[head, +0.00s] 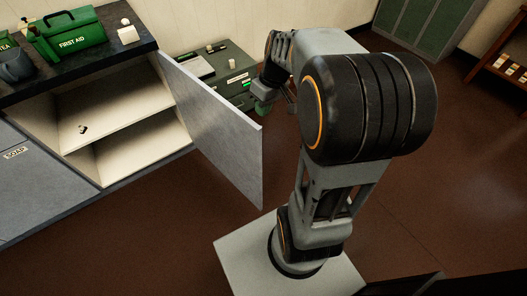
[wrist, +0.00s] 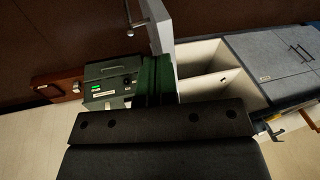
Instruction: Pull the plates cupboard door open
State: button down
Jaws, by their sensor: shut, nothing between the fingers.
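The cupboard door (head: 222,135) is a grey panel, swung wide open from the right side of a cupboard (head: 128,115) with a pale interior and one shelf. Its outer face is turned away in the head view, so any handle or label there is hidden. My gripper (head: 263,107) is beyond the door, on its outer side, partly hidden by the arm. In the wrist view my gripper's green fingers (wrist: 155,80) are together and empty, close to the door (wrist: 159,28). I cannot tell whether they touch it.
A small dark item (head: 83,129) lies on the shelf. A door labelled SOAP (head: 15,153) is shut at left. A green first aid box (head: 72,38) stands on the counter. A grey-green unit (head: 228,72) is behind the open door. The brown floor is clear in front.

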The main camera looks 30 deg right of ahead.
jog(key=w+d+f+n+y+b, duration=0.4)
jog(key=d+f+b, duration=0.3)
jog(key=d+f, duration=0.75)
jog(key=a+r+b+x, duration=0.1)
jog(key=x, duration=0.5)
jog(key=s+a+b+x, duration=0.1)
jog(key=x, duration=0.6)
jog(key=shift+w+a+t, duration=0.3)
jog(key=shift+w+a, duration=0.05)
jog(key=shift+a, duration=0.15)
jog(key=shift+r, duration=0.1)
